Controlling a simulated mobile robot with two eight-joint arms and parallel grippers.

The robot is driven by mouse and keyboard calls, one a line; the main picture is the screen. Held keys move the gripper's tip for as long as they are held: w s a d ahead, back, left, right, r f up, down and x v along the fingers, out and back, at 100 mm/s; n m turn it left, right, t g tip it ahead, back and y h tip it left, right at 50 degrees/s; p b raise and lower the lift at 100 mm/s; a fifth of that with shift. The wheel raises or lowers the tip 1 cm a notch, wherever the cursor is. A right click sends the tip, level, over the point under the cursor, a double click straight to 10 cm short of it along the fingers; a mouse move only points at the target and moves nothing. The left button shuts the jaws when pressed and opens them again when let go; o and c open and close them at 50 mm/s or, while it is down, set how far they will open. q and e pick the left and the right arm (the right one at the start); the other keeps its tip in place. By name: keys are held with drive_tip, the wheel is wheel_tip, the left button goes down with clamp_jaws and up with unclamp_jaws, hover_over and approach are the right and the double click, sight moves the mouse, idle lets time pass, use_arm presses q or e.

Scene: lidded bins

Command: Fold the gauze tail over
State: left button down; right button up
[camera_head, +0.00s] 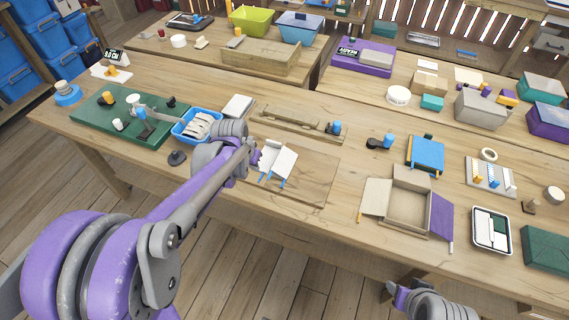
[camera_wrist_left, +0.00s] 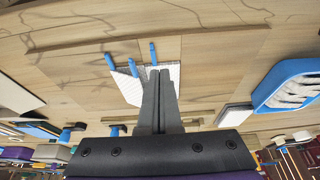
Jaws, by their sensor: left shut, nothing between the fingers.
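The white gauze piece (camera_head: 283,160) lies on a flat wooden board (camera_head: 312,187) in the middle of the table, with blue strips at its near edge. It also shows in the left wrist view (camera_wrist_left: 127,88), with blue strips sticking out past its edge. My left gripper (camera_head: 258,156) is at the left side of the gauze; its fingers (camera_wrist_left: 160,72) are shut and empty, and cover part of the gauze. I cannot tell whether they touch it. My right gripper (camera_head: 393,288) is at the bottom edge, in front of the table; its fingers are not clear.
A blue tray (camera_head: 180,137) with white rolls stands left of my left gripper. A wooden rail (camera_head: 297,122) lies behind the board. An open box (camera_head: 405,208) with flaps stands to the right. Bare table lies between board and box.

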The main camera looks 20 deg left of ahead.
sight(266, 170)
idle(0.3)
use_arm(q)
drive_tip(key=shift+w+d, duration=0.2)
drive_tip(key=shift+d, duration=0.75)
drive_tip(key=shift+w+d, duration=0.2)
drive_tip(key=shift+d, duration=0.75)
drive_tip(key=shift+f, duration=0.1)
drive_tip(key=shift+f+b, duration=1.6)
drive_tip(key=shift+f, duration=0.45)
drive_tip(key=shift+r+p, duration=1.2)
drive_tip(key=shift+r, duration=0.45)
drive_tip(key=shift+f, duration=0.1)
